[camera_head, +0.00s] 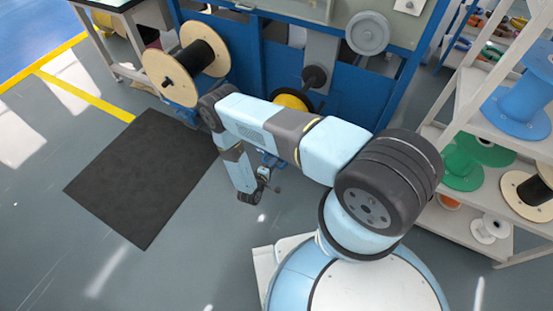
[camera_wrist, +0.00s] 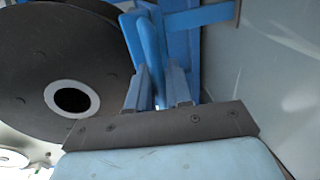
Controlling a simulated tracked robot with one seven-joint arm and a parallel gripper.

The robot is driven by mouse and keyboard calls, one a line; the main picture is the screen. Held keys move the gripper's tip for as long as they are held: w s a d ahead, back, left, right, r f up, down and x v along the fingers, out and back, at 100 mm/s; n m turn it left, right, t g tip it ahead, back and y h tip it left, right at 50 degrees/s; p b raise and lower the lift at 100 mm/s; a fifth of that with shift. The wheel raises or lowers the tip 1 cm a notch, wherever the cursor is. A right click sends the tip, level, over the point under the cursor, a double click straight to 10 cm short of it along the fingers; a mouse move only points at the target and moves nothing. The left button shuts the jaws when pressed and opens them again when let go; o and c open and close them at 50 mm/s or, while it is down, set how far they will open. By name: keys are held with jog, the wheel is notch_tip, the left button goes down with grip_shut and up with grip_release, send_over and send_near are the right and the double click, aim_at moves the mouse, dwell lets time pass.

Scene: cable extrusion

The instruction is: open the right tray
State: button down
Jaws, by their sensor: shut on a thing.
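My gripper (camera_wrist: 158,92) shows in the wrist view with its two grey fingers close on either side of an upright blue bar (camera_wrist: 150,45). It is shut on this bar. The bar joins blue framework beside a large dark reel; I cannot tell how much of this is the right tray. In the head view my gripper (camera_head: 264,173) is low in front of the blue machine, next to small blue parts. My own arm hides much of that spot.
The dark reel (camera_wrist: 60,60) with a pale hub ring is close left of my gripper. The blue machine (camera_head: 340,75) carries a cable spool (camera_head: 163,77) at left. A dark mat (camera_head: 145,175) lies on open floor. Shelves (camera_head: 470,165) with spools stand at right.

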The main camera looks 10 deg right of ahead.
jog(key=shift+s+a+f, duration=0.2)
jog(key=shift+s, duration=0.1)
jog(key=c, duration=1.2)
grip_release()
jog(key=shift+w+r, duration=0.1)
jog(key=shift+w, duration=0.05)
jog(key=shift+o, duration=0.2)
jog(key=v, duration=1.3)
jog(key=shift+s+a, duration=0.25)
jog(key=shift+s, duration=0.1)
